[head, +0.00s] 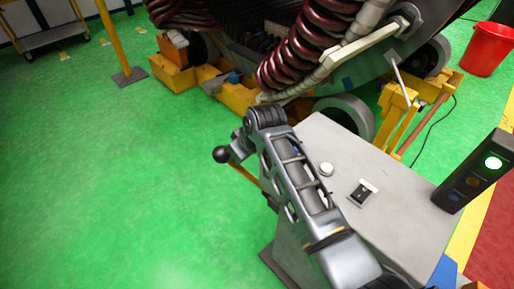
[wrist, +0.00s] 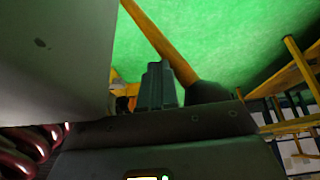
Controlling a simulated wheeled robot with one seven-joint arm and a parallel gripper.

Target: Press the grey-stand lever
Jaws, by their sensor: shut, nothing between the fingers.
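The grey stand (head: 405,215) fills the lower right of the head view, and its side shows at the upper left of the wrist view (wrist: 55,60). Its lever has a yellow rod (head: 243,173) ending in a black ball knob (head: 221,154), out to the left of the stand. In the wrist view the rod (wrist: 148,30) runs down to the dark knob (wrist: 207,92), just right of my gripper (wrist: 158,72). The fingers are shut and empty; contact with the lever cannot be told. In the head view my arm hides the fingers and the lever's base.
Behind is a large machine with dark red coils (head: 310,50) on yellow supports. A red bucket (head: 488,48) stands far right.

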